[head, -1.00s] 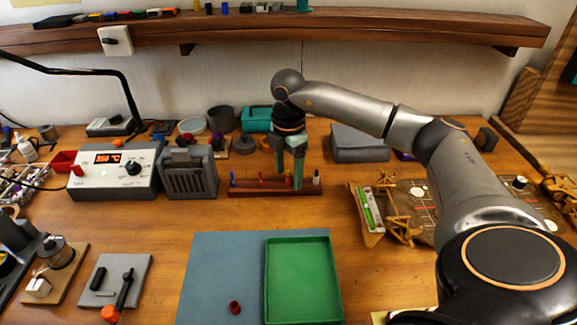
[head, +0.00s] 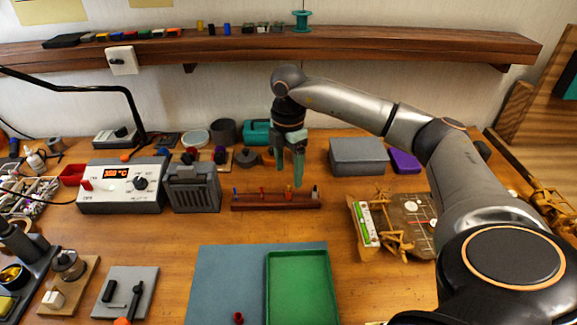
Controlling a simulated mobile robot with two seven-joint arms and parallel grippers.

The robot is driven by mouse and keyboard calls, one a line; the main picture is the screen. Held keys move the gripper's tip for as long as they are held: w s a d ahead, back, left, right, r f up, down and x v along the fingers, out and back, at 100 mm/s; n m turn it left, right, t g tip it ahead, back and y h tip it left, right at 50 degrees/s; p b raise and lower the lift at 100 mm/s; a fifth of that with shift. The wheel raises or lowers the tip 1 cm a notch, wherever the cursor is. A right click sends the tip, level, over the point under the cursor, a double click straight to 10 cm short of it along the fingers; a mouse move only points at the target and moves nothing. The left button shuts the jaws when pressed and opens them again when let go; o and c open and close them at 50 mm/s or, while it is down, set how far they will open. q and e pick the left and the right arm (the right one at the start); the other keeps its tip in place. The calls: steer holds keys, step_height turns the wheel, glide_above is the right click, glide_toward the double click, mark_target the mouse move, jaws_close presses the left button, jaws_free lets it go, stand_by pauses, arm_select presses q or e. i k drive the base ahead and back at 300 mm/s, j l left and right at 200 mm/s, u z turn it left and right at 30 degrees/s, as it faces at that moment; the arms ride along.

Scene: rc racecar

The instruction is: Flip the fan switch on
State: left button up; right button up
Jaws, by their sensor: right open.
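A grey slatted box (head: 193,188), which looks like a small fan unit, stands at the back left of the bench; a dark part sits on its top, too small to tell if it is a switch. A white wall plate with a small switch (head: 122,60) is on the wall at the shelf, upper left; I cannot tell what it controls. My right gripper (head: 289,174) points down with its green fingers apart and empty. It hangs over or behind the wooden peg rack (head: 275,203), to the right of the slatted box. My left gripper is out of view.
A temperature station (head: 118,188) stands left of the slatted box. A black lamp arm (head: 70,88) crosses the upper left. A purple pot and grey pots stand between box and gripper. A green tray (head: 297,285) lies in front on a blue mat (head: 222,285).

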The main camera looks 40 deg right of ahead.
mark_target(185, 157)
steer(key=k+j, duration=0.75)
steer(key=j, duration=0.2)
